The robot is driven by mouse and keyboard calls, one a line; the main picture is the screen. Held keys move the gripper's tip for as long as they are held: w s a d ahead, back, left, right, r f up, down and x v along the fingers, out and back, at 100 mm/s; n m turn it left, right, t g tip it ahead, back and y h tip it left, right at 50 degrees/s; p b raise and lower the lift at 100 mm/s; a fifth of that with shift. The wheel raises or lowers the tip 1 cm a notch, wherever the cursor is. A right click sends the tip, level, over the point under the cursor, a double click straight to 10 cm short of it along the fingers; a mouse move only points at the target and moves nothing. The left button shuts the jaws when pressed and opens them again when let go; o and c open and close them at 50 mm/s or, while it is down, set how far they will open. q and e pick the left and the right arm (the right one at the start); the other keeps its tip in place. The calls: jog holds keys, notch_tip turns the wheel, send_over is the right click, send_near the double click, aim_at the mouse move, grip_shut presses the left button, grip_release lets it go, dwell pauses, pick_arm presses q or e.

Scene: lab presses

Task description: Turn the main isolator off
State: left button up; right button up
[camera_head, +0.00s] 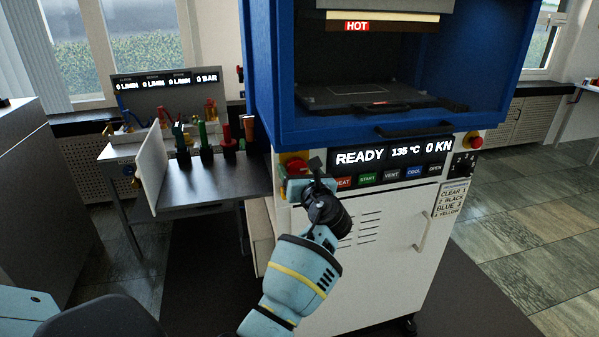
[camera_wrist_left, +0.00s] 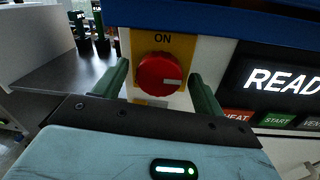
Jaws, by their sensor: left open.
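The main isolator is a red round knob (camera_wrist_left: 158,75) on a yellow plate with "ON" printed above it. A pale mark on the knob lies nearly level, at its right side. In the head view the red knob (camera_head: 294,164) sits at the left end of the press's front panel, partly behind my gripper. My left gripper (camera_head: 301,184) is in front of it, open. In the left wrist view its two green fingers (camera_wrist_left: 160,82) stand on either side of the knob, with visible gaps; contact is not seen. My right gripper is not in view.
A red button (camera_head: 475,141) is at the panel's right. The blue press housing (camera_head: 275,85) overhangs above. A side table (camera_head: 200,185) with coloured-handled tools stands left.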

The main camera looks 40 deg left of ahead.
pick_arm(q)
jog(key=c, duration=1)
jog(key=shift+o, duration=0.2)
